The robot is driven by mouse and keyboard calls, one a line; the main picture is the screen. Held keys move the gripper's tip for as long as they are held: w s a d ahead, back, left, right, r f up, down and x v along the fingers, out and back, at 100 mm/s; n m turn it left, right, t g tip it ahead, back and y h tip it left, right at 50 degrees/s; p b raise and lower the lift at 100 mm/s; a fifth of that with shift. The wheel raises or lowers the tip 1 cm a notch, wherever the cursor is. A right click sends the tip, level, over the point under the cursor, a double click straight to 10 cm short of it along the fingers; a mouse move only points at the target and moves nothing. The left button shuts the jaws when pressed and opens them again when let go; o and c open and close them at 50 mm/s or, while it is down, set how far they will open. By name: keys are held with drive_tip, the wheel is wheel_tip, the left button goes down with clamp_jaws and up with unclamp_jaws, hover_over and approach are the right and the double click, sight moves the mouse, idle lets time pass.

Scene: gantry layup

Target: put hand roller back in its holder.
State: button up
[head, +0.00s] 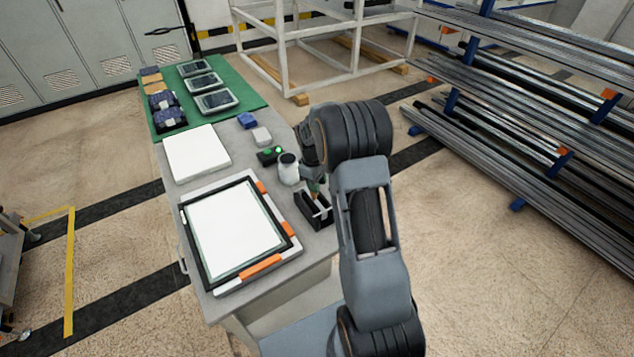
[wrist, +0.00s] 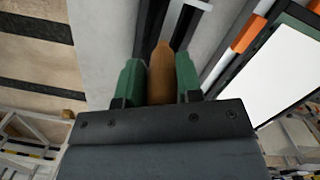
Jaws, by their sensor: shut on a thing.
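My gripper (wrist: 159,66) is shut on the brown handle of the hand roller (wrist: 161,78), with one green finger on each side in the wrist view. The roller's far end is not clear in either view. The black holder (head: 309,213) stands on the table near its right edge, and my gripper (head: 317,188) is right above it in the head view. In the wrist view, dark walls of the holder (wrist: 149,22) show just beyond the handle. I cannot tell whether the roller touches the holder or how deep it sits.
Left of the holder lies a black frame with orange strips (head: 190,230) around a white sheet. A white pot (head: 288,170), a small box with green buttons (head: 268,156) and a white slab (head: 196,153) are behind. A rack of metal bars (head: 540,110) stands to the right.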

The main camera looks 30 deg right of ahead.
drive_tip(key=shift+f+b, duration=0.4)
drive_tip(key=shift+f, duration=0.1)
drive_tip(key=o, duration=1)
drive_tip(key=r, duration=0.4)
drive_tip(key=w+r+b, duration=0.1)
drive_tip(key=r, duration=0.4)
drive_tip(key=a+r, duration=0.1)
drive_tip(key=r, duration=0.3)
drive_tip(key=shift+w+r+b, duration=0.25)
drive_tip(key=shift+r+b, duration=0.05)
drive_tip(key=shift+r, duration=0.05)
